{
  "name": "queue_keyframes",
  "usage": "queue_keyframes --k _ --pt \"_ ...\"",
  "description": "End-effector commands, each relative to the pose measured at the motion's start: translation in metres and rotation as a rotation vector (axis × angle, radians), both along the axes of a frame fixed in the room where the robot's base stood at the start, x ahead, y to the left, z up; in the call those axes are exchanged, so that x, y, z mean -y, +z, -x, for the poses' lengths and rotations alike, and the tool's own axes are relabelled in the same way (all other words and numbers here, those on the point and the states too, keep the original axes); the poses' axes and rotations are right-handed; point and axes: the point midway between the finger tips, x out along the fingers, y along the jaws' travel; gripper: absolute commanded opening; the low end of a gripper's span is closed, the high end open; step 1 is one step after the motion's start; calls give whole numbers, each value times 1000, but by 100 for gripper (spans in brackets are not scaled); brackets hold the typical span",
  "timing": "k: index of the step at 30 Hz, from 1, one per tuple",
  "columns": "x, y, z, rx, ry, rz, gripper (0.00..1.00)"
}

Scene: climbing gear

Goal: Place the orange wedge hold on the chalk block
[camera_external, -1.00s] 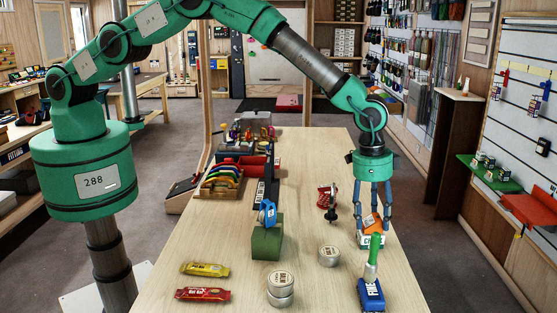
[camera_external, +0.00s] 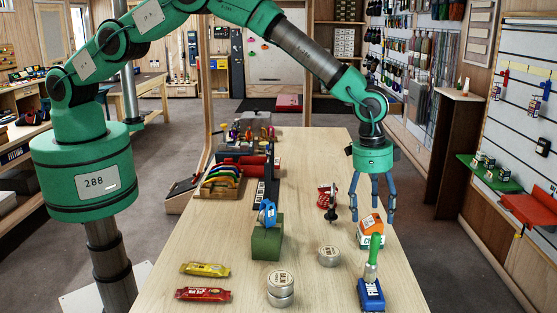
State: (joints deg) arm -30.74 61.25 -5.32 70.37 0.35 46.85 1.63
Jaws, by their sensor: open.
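The orange wedge hold (camera_external: 371,224) rests on top of the white chalk block (camera_external: 366,241) near the right side of the table. Part of the block is hidden behind the green-handled brush. My gripper (camera_external: 374,215) is open, its blue fingers pointing down at and just above the hold. It grips nothing, and a finger stands on either side of the hold; whether a finger touches it I cannot tell.
A green-handled brush (camera_external: 375,255) stands at a blue block (camera_external: 370,295) in front of the chalk block. A green block (camera_external: 267,243) bears a blue item (camera_external: 267,212). A red device (camera_external: 327,198) lies behind.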

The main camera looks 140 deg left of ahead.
Motion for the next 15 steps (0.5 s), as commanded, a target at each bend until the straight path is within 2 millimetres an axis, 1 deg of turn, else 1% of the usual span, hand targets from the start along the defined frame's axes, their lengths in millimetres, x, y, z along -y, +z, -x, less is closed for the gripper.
queue_keyframes --k 9,15 --pt "3 47 5 1 0 0 69" --pt "5 75 7 0 0 0 69"
